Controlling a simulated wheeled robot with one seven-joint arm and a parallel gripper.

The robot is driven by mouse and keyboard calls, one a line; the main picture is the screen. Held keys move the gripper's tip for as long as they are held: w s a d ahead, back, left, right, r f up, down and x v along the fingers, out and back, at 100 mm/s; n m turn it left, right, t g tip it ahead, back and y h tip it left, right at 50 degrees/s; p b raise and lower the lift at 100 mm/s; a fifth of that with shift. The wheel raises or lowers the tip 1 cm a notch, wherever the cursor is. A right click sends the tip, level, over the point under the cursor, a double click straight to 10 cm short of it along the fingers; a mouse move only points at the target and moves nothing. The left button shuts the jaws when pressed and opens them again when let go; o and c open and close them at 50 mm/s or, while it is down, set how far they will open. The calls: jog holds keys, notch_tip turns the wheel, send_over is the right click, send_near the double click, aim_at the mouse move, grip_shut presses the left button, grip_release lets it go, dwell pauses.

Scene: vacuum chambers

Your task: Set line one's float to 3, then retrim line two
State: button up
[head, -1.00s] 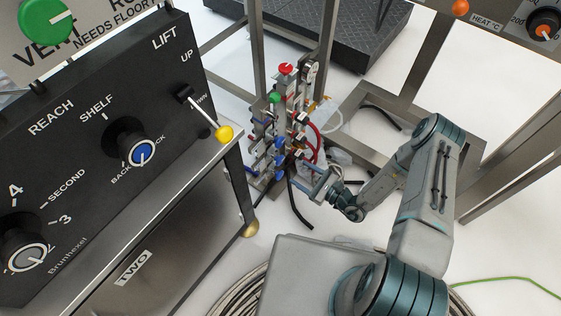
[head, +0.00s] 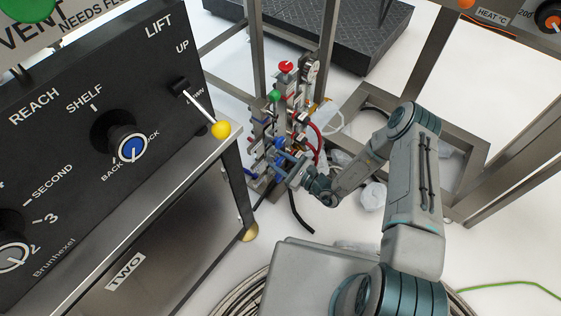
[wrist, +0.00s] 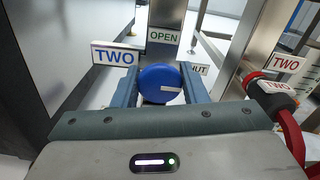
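The valve stack (head: 285,110) stands on the floor frame in the head view, with red and green knobs on top and blue handles lower down. In the wrist view a round blue knob (wrist: 161,84) with a white mark sits between the fingers of my gripper (wrist: 158,70). I cannot tell if the fingers press the knob. In the head view my gripper (head: 284,156) is at the stack's lower front. No float scale is readable.
Steel frame legs surround the stack.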

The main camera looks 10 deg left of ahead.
jog(key=c, duration=0.4)
jog(key=shift+o, duration=0.2)
jog(key=shift+n+p, duration=0.3)
jog(key=shift+p, duration=0.05)
jog(key=shift+n, duration=0.3)
jog(key=o, duration=1)
jog(key=shift+d, duration=0.1)
